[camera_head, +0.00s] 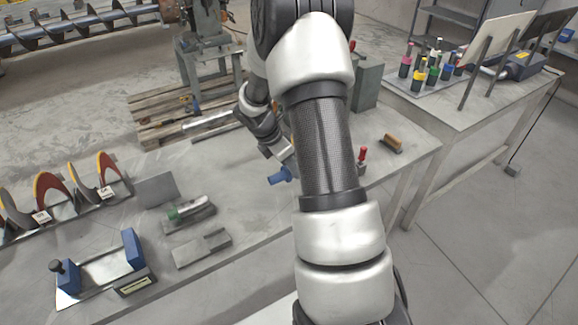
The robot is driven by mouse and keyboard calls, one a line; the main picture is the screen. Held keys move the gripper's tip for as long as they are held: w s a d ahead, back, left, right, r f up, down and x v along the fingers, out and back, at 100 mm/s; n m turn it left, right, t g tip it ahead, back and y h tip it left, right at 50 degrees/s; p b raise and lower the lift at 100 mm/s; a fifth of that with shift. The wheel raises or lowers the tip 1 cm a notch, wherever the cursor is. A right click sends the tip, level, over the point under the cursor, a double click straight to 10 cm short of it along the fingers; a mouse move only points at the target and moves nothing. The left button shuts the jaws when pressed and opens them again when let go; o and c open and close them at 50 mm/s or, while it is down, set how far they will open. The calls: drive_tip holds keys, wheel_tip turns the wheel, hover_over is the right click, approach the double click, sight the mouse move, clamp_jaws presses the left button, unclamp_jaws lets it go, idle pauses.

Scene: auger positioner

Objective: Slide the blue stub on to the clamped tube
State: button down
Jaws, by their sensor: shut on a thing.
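The blue stub (280,175) is a short blue piece below the end of my gripper (286,160), a little left of my forearm. My gripper is shut on it and holds it over the grey workbench (250,215). The fingers are small and partly hidden by my arm. A silver tube (206,122) lies nearly level at the bench's far edge, left of my wrist. I cannot tell whether it is the clamped tube, since no clamp on it shows clearly. The stub is apart from this tube.
Auger flights (47,190) stand at the bench's left. A blue-ended fixture (102,268) and grey blocks (203,248) with a green-tipped piece (187,210) lie nearer. A red-handled tool (362,155) and brown-handled brush (391,143) lie right of my arm.

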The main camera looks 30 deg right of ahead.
drive_tip(key=shift+d+r, duration=0.15)
drive_tip(key=shift+d, duration=0.35)
drive_tip(key=c, duration=1.3)
unclamp_jaws()
drive_tip(key=shift+a+r, duration=0.1)
drive_tip(key=shift+r, duration=0.25)
drive_tip(key=shift+o, duration=0.4)
drive_tip(key=p+v, duration=0.2)
drive_tip(key=v, duration=1.4)
drive_tip(key=shift+a+r+p, duration=0.2)
drive_tip(key=shift+a+p, duration=0.2)
drive_tip(key=shift+s, duration=0.1)
